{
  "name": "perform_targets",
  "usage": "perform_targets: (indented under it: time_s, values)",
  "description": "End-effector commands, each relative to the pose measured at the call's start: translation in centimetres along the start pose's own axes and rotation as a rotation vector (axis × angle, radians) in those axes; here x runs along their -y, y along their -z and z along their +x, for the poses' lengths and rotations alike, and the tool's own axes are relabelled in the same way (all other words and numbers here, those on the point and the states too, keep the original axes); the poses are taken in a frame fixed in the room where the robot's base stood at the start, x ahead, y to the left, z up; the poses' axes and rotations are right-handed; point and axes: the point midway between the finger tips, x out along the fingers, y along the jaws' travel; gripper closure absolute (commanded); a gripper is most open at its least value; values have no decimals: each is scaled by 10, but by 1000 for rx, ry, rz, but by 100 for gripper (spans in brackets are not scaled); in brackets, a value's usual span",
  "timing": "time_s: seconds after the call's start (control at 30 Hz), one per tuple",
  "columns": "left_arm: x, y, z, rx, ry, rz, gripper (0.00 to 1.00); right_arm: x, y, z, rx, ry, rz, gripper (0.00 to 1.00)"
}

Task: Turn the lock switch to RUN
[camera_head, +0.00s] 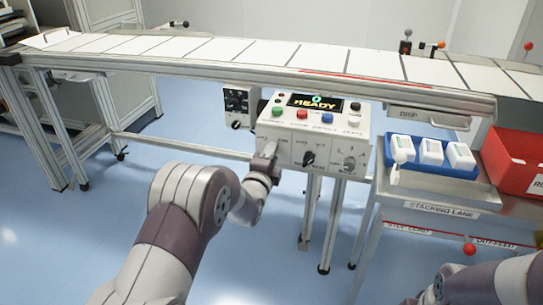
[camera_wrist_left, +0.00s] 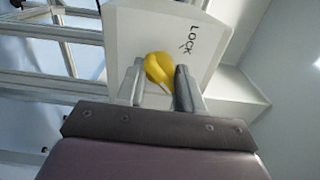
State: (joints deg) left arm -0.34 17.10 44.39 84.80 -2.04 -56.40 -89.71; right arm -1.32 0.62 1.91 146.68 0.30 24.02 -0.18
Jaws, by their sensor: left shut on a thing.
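The white control box (camera_head: 315,128) has a display reading READY, coloured buttons on top and knobs on its front face. My left gripper (camera_head: 268,150) is at the left end of that front face. In the left wrist view a yellow switch handle (camera_wrist_left: 160,66) sits on the white panel beside the word LOCK. My left gripper (camera_wrist_left: 160,90) is shut on this handle, with one finger on each side. In the head view the lock switch is hidden behind the gripper. My right arm (camera_head: 490,282) shows at the lower right; its gripper is out of view.
A dark-faced box (camera_head: 238,105) hangs left of the control box. The conveyor (camera_head: 240,52) runs above and behind. At right, a blue tray (camera_head: 442,167) holds white packs beside a red bin (camera_head: 515,165) on the stacking table. Open blue floor lies below.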

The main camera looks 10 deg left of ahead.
Motion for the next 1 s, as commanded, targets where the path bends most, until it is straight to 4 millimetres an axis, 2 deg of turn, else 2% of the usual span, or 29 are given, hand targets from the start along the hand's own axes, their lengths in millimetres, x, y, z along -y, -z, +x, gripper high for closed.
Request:
perform_targets:
  time_s: [0.03, 0.3, 0.33, 0.4, 0.77, 0.87, 1.0]
  values:
    - [-10, -2, -2, 5, -23, 2, 94, 0, 0, 1, 0, 0, 0, 57]
    - [-10, -3, -2, 6, -23, 1, 94, 0, 0, 1, 0, 0, 0, 57]
    - [-10, -3, -2, 6, -23, 1, 60, 0, 0, 1, 0, 0, 0, 57]
    - [-9, -3, -2, 6, -21, 1, 43, 0, 0, 1, 0, 0, 0, 57]
    - [-3, -1, -2, 3, -7, 0, 43, 0, 0, 0, 0, 0, 0, 57]
    - [-2, -1, -9, 3, -8, 0, 43, 0, 0, -3, 0, 0, 0, 57]
    - [1, -2, -35, 3, -8, 0, 43, 0, 1, -11, 0, 0, 0, 57]
